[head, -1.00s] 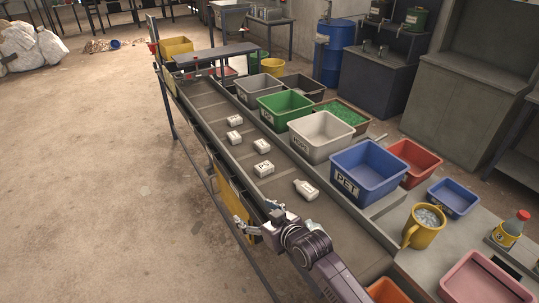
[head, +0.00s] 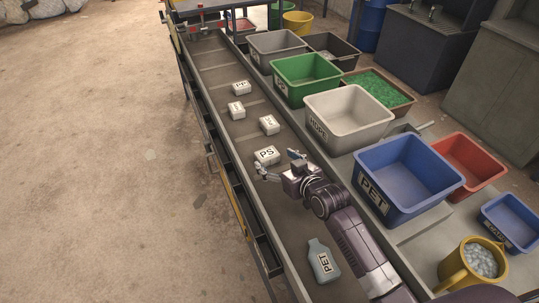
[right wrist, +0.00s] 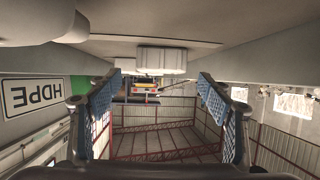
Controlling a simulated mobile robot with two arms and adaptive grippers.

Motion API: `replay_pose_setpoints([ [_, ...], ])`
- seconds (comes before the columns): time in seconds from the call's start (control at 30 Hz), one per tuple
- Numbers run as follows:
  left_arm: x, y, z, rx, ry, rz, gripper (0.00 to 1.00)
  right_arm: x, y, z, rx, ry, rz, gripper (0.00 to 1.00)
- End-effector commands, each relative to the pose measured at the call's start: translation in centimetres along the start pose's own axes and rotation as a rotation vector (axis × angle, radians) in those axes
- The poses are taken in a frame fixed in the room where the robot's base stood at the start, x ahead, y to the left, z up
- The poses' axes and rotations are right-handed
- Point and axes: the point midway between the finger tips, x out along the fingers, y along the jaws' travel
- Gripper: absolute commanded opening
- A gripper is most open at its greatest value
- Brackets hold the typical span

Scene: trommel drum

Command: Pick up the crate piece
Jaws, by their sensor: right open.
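Several small white blocks lie on the grey conveyor belt (head: 222,76) in the head view. The nearest is marked PS (head: 267,156); another (head: 269,124) lies beyond it, then one on the left (head: 236,110) and one marked PP (head: 241,88). I cannot tell which is the crate piece. My right gripper (head: 280,165) is open and empty, low over the belt at the near side of the PS block. In the right wrist view its fingers (right wrist: 155,88) are spread wide, with pale blocks (right wrist: 160,60) beyond them. My left gripper is not in view.
Along the belt's right side stand a blue PET bin (head: 372,190), a white HDPE bin (head: 325,121), a green bin (head: 290,90) and a grey bin (head: 262,57). Open floor lies left.

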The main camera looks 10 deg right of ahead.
Motion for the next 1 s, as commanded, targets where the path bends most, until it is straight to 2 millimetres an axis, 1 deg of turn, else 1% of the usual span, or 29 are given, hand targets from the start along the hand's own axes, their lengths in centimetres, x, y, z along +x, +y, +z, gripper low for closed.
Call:
replay_pose_setpoints([
  [0.27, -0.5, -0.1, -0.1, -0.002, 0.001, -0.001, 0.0, 1.7, 0.0, -0.2, 0.001, 0.0, -0.001, 0.72],
  [0.47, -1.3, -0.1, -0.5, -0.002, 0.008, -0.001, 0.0, 4.1, 0.0, -0.2, 0.002, 0.0, -0.001, 0.72],
  [0.6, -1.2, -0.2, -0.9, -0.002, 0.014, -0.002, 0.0, 5.5, 0.1, -0.1, 0.001, 0.0, -0.001, 0.72],
  [0.73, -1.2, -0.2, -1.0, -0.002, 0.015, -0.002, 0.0, 6.1, 0.0, 0.0, 0.001, 0.0, -0.001, 0.72],
  [0.97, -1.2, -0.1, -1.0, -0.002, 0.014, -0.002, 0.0, 6.1, 0.1, 0.0, 0.001, 0.0, -0.001, 0.72],
  [1.0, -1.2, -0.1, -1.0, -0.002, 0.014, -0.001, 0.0, 6.1, 0.1, 0.0, 0.001, 0.0, -0.001, 0.69],
])
